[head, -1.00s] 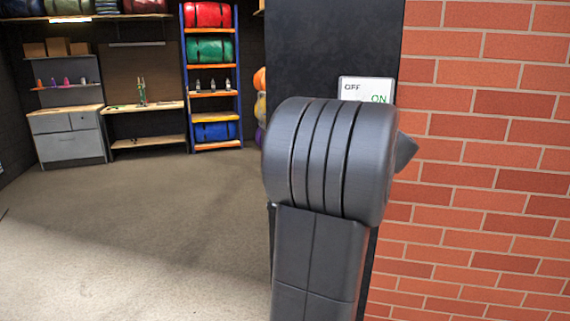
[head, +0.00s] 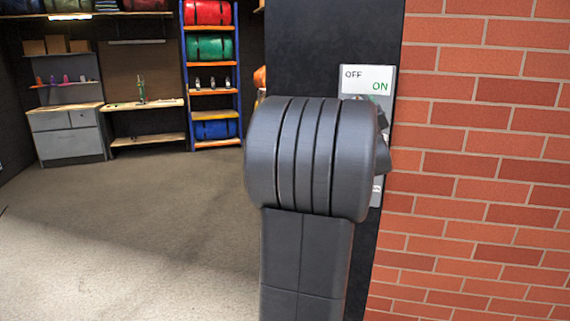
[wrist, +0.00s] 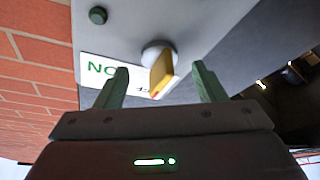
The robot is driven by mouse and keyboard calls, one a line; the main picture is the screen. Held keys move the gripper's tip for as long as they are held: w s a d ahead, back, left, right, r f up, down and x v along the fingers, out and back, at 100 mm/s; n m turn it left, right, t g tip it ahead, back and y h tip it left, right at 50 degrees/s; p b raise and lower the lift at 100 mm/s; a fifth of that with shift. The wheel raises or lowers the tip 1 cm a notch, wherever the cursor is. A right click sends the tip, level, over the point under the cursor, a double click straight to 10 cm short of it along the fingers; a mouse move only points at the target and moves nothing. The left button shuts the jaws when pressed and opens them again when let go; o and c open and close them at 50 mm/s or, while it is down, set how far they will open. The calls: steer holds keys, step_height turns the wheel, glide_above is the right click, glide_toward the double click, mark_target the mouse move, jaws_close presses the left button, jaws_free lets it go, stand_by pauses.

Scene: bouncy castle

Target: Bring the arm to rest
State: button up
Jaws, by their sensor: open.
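My gripper (wrist: 160,85) is in the wrist view with its two green fingers apart. A yellow switch handle (wrist: 162,73) on a round grey mount shows between and beyond the fingers; I cannot tell whether they touch it. The handle belongs to a grey switch panel (wrist: 130,30) with a white label. In the head view the panel's label (head: 366,79) reads OFF and ON. My arm hides most of the panel and the gripper there.
A red brick wall (head: 480,150) stands close on the right, beside a dark post (head: 330,45). At the back left are a grey cabinet (head: 68,140), a wooden workbench (head: 148,104) and a blue shelf rack (head: 212,115). The floor (head: 120,220) on the left is clear.

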steer(key=m+p, duration=0.1)
steer(key=m+h+p, duration=0.1)
steer(key=m, duration=0.1)
steer(key=m+h+p, duration=0.1)
steer(key=shift+a+r+m+p, duration=0.15)
steer(key=shift+r+m+p, duration=0.1)
steer(key=shift+m+p, duration=0.15)
steer(key=m+h+p, duration=0.1)
steer(key=m+p, duration=0.1)
steer(key=p, duration=0.1)
steer(key=shift+f+m+h, duration=0.1)
steer(key=shift+m+h, duration=0.3)
steer(key=shift+f+m, duration=0.1)
steer(key=shift+m, duration=0.3)
steer(key=shift+f, duration=0.1)
